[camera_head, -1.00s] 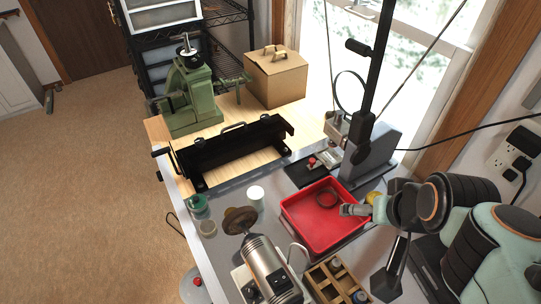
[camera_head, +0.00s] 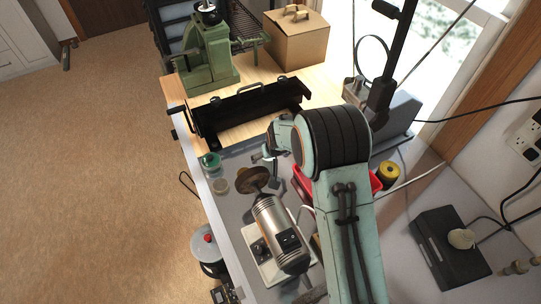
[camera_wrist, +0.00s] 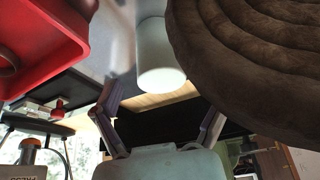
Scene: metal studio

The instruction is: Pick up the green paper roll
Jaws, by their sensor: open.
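A pale, faintly greenish upright cylinder (camera_wrist: 162,62) hangs into the upper middle of the wrist view, between the lines of my fingers; it may be the paper roll. My gripper (camera_wrist: 160,105) is open, one finger on each side, and nothing is seen pinched. In the head view my gripper (camera_head: 262,157) is small, over the bench behind the grinder, and the pale cylinder is mostly or wholly hidden by it. A short round green-topped thing (camera_head: 211,161) stands at the bench's left edge, apart from my gripper.
A brown buffing wheel (camera_wrist: 245,65) is close on the right in the wrist view; its grinder (camera_head: 276,232) stands in front. A red tray (camera_wrist: 40,45) is close on the left. A black bending tool (camera_head: 245,110) lies behind. A yellow roll (camera_head: 389,175) sits right.

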